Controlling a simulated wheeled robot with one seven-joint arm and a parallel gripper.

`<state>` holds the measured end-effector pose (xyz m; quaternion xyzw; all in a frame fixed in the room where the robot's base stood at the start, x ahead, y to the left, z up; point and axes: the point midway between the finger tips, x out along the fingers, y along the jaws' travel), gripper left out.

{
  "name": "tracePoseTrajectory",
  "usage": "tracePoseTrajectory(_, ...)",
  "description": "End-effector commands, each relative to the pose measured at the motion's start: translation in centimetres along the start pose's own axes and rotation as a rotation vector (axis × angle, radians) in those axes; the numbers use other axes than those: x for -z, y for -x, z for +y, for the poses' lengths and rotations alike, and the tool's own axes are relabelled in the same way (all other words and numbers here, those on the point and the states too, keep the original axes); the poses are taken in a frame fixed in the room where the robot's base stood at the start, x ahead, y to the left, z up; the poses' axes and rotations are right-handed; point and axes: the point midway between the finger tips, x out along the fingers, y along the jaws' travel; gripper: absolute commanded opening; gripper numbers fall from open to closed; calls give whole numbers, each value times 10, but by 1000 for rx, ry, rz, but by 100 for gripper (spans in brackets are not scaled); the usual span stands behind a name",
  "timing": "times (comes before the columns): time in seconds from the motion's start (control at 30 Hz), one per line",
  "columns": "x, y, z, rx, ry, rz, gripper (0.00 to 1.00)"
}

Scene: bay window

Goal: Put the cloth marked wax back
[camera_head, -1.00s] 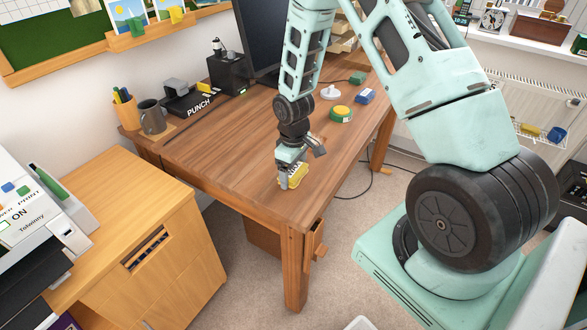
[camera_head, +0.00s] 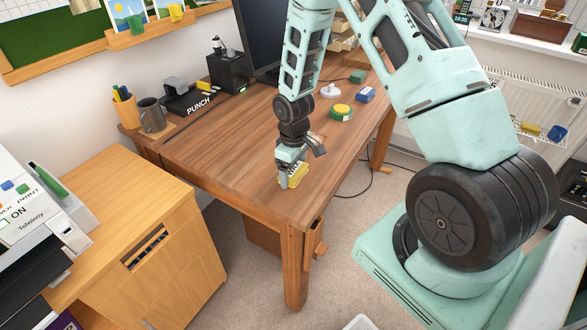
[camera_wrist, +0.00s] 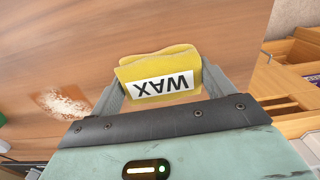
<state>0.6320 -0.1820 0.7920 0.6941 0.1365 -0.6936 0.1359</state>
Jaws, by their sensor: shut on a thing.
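My gripper (camera_head: 291,177) is shut on the yellow cloth (camera_head: 297,174) above the near right corner of the wooden desk (camera_head: 215,150). In the wrist view the folded cloth (camera_wrist: 160,68) sits between both fingers, with its white WAX label facing the camera upside down. I cannot tell whether its lower edge touches the desk.
A green and yellow round tin (camera_head: 341,112), a white knobbed object (camera_head: 330,92) and a blue box (camera_head: 365,95) stand farther back on the desk. A pale powdery patch (camera_wrist: 62,104) shows in the wrist view. A rack with yellow and blue things (camera_head: 557,133) hangs on the radiator.

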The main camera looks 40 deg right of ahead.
Motion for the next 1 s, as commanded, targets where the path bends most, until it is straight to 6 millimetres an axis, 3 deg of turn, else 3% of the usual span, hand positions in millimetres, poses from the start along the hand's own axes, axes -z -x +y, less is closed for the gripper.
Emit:
tracePoseTrajectory(0.03, 0, -1, 0, 0, 0, 0, 60)
tracePoseTrajectory(0.07, 0, 0, 0, 0, 0, 0, 90)
tracePoseTrajectory(0.1, 0, 0, 0, 0, 0, 0, 100)
tracePoseTrajectory(0.47, 0, 9, 0, -1, 0, 1, 100)
tracePoseTrajectory(0.57, 1, 24, 1, -2, -1, 4, 100)
tracePoseTrajectory(1.0, 1, 126, 1, -3, -2, 4, 100)
